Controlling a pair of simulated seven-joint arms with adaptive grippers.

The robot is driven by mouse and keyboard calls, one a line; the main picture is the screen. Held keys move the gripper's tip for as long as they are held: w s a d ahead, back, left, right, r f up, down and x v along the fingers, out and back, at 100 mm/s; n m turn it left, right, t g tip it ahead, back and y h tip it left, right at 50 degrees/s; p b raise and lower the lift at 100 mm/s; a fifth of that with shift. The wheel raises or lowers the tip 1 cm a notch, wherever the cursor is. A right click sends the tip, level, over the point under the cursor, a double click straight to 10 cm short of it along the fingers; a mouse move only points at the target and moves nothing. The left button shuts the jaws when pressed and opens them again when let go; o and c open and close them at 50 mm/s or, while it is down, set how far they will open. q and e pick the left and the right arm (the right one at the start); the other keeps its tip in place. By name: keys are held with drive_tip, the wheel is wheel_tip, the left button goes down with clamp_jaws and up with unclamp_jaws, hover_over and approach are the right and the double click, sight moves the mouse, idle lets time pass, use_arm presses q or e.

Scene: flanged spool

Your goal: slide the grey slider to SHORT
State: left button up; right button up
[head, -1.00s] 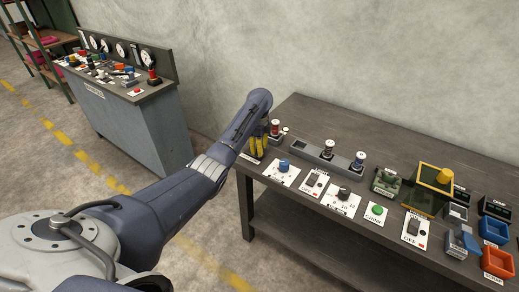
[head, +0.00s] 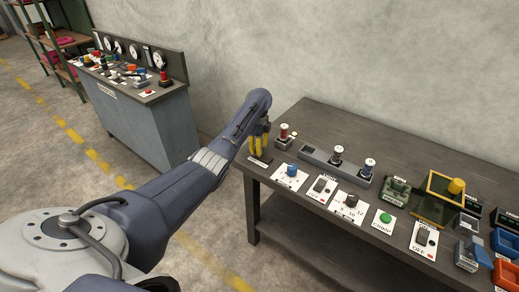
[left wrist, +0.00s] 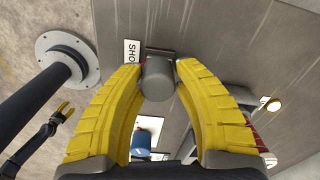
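The grey slider (left wrist: 158,78) shows in the left wrist view as a rounded grey knob. It stands between the two yellow fingers of my left gripper (left wrist: 160,68), close to both tips. I cannot tell whether the fingers press on it. A white label (left wrist: 132,53) reading "SHO", its end cut off, lies beside the knob. In the head view my left gripper (head: 259,149) points down at the table's left corner, its fingers apart; the slider is hidden there. My right gripper is out of view.
On the table (head: 330,120), a blue knob (head: 291,170) on a white plate stands right of the gripper. The table's back is clear.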

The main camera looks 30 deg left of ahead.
use_arm(q)
drive_tip(key=o, duration=0.5)
drive_tip(key=shift+s, duration=0.1)
drive_tip(key=shift+r, duration=6)
